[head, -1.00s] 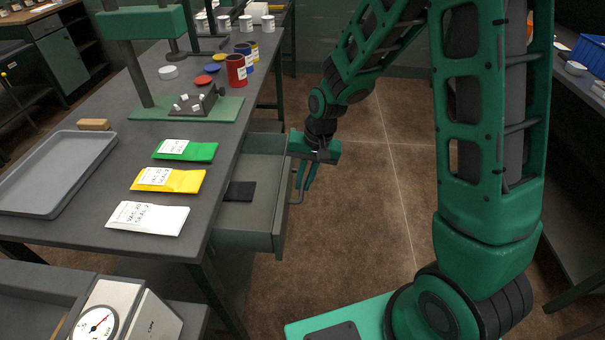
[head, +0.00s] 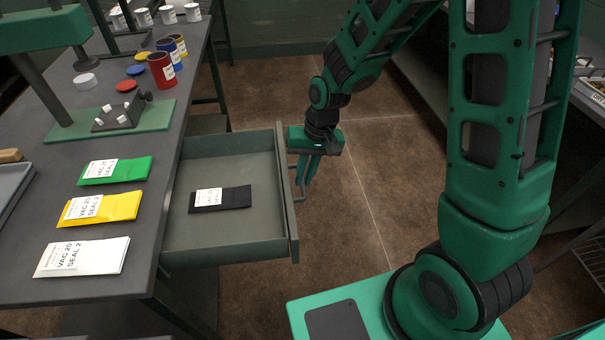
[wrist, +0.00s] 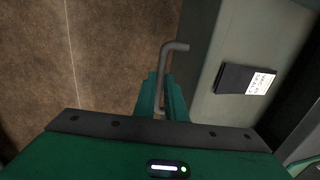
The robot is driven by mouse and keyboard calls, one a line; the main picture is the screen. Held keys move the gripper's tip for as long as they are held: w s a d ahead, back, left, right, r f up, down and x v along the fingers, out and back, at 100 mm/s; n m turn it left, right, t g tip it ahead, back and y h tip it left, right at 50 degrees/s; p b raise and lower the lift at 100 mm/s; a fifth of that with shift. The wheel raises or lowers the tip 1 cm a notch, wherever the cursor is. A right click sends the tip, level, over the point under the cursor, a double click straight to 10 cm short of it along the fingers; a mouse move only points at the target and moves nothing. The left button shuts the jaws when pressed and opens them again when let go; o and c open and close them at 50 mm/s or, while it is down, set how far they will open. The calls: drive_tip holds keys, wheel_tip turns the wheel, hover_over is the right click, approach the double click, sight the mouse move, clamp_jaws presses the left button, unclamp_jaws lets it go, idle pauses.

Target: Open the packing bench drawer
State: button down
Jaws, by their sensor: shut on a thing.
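The packing bench (head: 60,165) stands on the left in the head view. Its drawer (head: 186,242) is pulled well out, and its inside shows. A black pouch with a white label (head: 220,198) lies flat in it. My gripper (head: 305,184) is at the drawer's front, on the outer side. In the wrist view my gripper's green fingers (wrist: 162,98) are shut on the grey bar handle (wrist: 172,50), which passes between them. The black pouch also shows in the wrist view (wrist: 245,79), to the right of the handle.
Green (head: 115,170), yellow (head: 101,208) and white (head: 82,257) pouches lie on the bench top. Red, blue and yellow cans stand behind them, near a green-based stand (head: 110,120). Brown floor (head: 365,225) is clear right of the drawer.

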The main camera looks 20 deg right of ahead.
drive_tip(key=c, duration=1.8)
unclamp_jaws()
drive_tip(key=shift+w, duration=0.1)
drive_tip(key=r, duration=0.3)
drive_tip(key=d+r, duration=0.1)
drive_tip(key=r, duration=0.3)
drive_tip(key=d+r, duration=0.1)
drive_tip(key=r, duration=0.2)
drive_tip(key=shift+r, duration=0.25)
drive_tip(key=shift+d, duration=0.1)
drive_tip(key=s+d+r+m+h, duration=0.1)
drive_tip(key=s+d+r, duration=0.1)
drive_tip(key=s+d, duration=0.35)
drive_tip(key=s+d+r+m+h, duration=0.1)
drive_tip(key=s+d+r, duration=0.15)
drive_tip(key=d, duration=0.55)
drive_tip(key=s+d+m, duration=0.1)
drive_tip(key=s+d, duration=0.2)
drive_tip(key=s, duration=0.2)
drive_tip(key=s+d+r+m, duration=0.1)
drive_tip(key=s+d, duration=0.2)
drive_tip(key=s, duration=0.2)
drive_tip(key=s+d+r+m, duration=0.1)
drive_tip(key=s+d, duration=0.2)
drive_tip(key=s, duration=0.2)
drive_tip(key=shift+d+r, duration=0.15)
drive_tip(key=shift+r, duration=0.05)
